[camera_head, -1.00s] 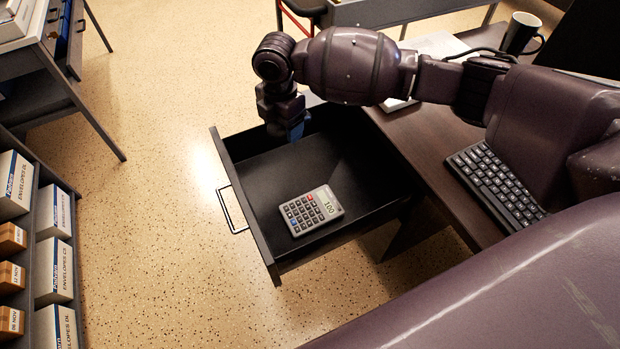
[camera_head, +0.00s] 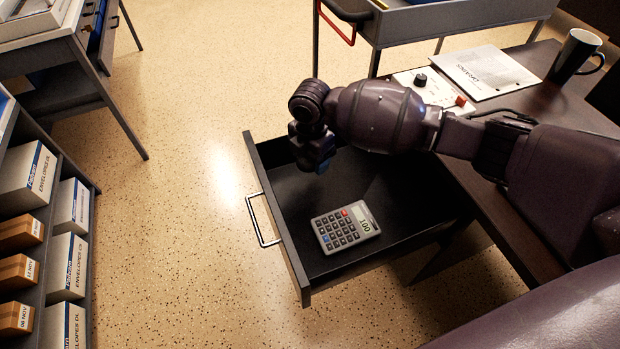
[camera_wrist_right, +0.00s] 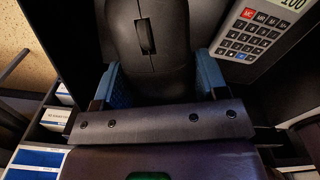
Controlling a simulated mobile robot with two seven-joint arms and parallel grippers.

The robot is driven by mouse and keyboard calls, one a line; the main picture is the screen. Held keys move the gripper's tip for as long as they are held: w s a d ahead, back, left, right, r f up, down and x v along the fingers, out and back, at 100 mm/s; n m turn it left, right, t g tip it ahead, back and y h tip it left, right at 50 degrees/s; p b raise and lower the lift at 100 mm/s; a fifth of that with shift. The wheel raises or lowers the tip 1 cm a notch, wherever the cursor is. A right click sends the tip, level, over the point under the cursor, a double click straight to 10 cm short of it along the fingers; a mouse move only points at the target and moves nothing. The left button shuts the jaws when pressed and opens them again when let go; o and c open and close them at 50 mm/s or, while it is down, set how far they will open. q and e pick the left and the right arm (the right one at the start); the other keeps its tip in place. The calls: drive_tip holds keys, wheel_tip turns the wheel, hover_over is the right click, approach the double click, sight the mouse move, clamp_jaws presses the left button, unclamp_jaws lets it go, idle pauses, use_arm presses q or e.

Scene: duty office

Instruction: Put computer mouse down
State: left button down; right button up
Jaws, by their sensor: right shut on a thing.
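The black computer mouse (camera_wrist_right: 147,50) shows in the right wrist view, between the blue fingers of my right gripper (camera_wrist_right: 160,85), which is shut on it. In the head view my right gripper (camera_head: 315,160) points down into the far end of the open black drawer (camera_head: 385,200); the mouse is hidden there behind the gripper. I cannot tell whether the mouse touches the drawer floor. My left gripper is not in view.
A grey calculator (camera_head: 345,227) lies in the drawer's near part, also seen in the wrist view (camera_wrist_right: 262,28). The drawer floor right of the gripper is bare. The desk (camera_head: 480,205) holds a black mug (camera_head: 575,57) and papers (camera_head: 485,72). A shelf of boxes (camera_head: 30,180) stands left.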

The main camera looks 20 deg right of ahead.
sight(311, 186)
wheel_tip(311, 186, down, 3)
drive_tip(key=shift+f+b, duration=0.15)
drive_tip(key=shift+b, duration=0.15)
drive_tip(key=shift+f, duration=0.25)
wheel_tip(311, 186, down, 6)
drive_tip(key=shift+r+b, duration=0.15)
drive_tip(key=shift+b, duration=0.9)
drive_tip(key=shift+r, duration=0.15)
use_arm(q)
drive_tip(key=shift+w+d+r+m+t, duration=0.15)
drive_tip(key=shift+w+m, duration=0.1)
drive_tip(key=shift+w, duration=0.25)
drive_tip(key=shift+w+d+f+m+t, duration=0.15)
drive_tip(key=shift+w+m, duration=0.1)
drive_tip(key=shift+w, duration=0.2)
use_arm(e)
drive_tip(key=o, duration=0.9)
drive_tip(key=shift+f, duration=0.2)
drive_tip(key=shift+o, duration=0.2)
